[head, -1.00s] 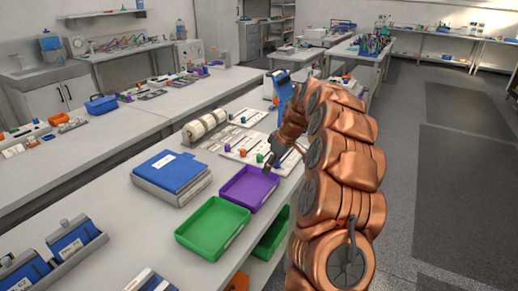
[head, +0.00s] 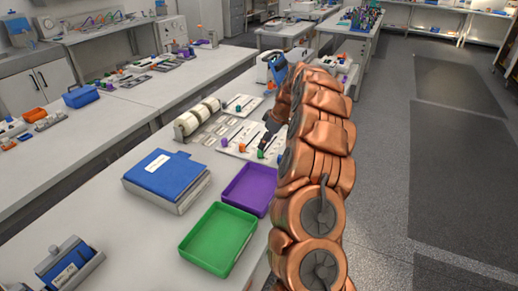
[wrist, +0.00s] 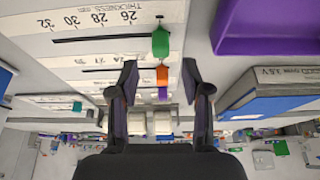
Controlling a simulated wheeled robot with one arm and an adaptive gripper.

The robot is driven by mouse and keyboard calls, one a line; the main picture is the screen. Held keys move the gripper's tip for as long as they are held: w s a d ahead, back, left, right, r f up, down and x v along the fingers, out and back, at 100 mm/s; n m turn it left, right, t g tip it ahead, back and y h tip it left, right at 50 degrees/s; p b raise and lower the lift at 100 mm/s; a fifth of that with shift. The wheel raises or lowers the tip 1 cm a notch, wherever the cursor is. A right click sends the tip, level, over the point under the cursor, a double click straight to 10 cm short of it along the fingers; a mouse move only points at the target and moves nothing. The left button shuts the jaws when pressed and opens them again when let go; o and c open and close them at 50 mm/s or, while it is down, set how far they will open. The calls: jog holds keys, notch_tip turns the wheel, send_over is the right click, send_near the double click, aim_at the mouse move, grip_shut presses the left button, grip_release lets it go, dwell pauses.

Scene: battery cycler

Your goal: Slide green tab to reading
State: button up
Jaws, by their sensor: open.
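The green tab (wrist: 160,42) sits on a white slotted scale board (wrist: 108,20) labelled THICKNESS, at the right end of its dark slot in the wrist view. Printed numbers 26, 28, 30 and 32 run leftward from near it. The green tab also shows in the head view (head: 260,154). An orange tab (wrist: 162,75) and a purple tab (wrist: 163,93) sit on neighbouring scales. My gripper (wrist: 159,65) is open and empty, with its fingers apart on either side of the line of tabs. In the head view my gripper (head: 266,142) is close to the green tab.
A purple tray (head: 249,190) and a green tray (head: 218,238) lie nearer on the bench. A blue-topped box (head: 165,175) stands left of them. My arm covers the bench's right side.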

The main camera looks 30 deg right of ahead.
aim_at(261, 153)
jog(key=p+x, duration=0.1)
jog(key=x, duration=0.4)
jog(key=shift+a+f+p, duration=0.1)
jog(key=shift+f+p, duration=0.3)
jog(key=shift+c, duration=0.3)
grip_shut()
